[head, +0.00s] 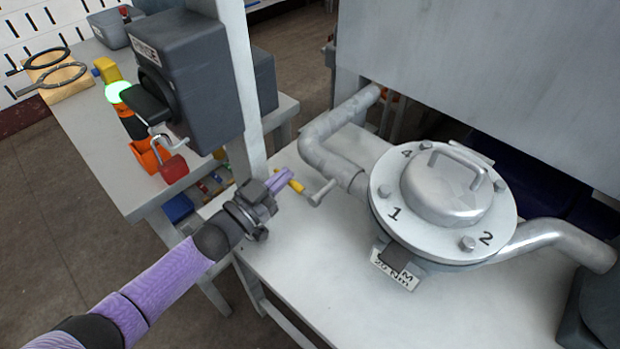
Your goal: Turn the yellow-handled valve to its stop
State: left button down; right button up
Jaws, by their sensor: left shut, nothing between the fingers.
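The valve's yellow handle (296,186) is a short yellow grip on a grey lever (321,193), beside the grey pipe (322,157) that runs into the round metal housing. The handle points left, toward my arm. My left gripper (283,177) has its lavender fingers shut with nothing between them. The fingertips are right at the outer end of the yellow handle and overlap it in the picture; I cannot tell whether they touch it. The fingers partly hide the handle's end. My right gripper is not in view.
The housing with a numbered, bolted lid (386,180) stands on the light bench (300,262). A side table (100,130) holds tools. The bench front is clear.

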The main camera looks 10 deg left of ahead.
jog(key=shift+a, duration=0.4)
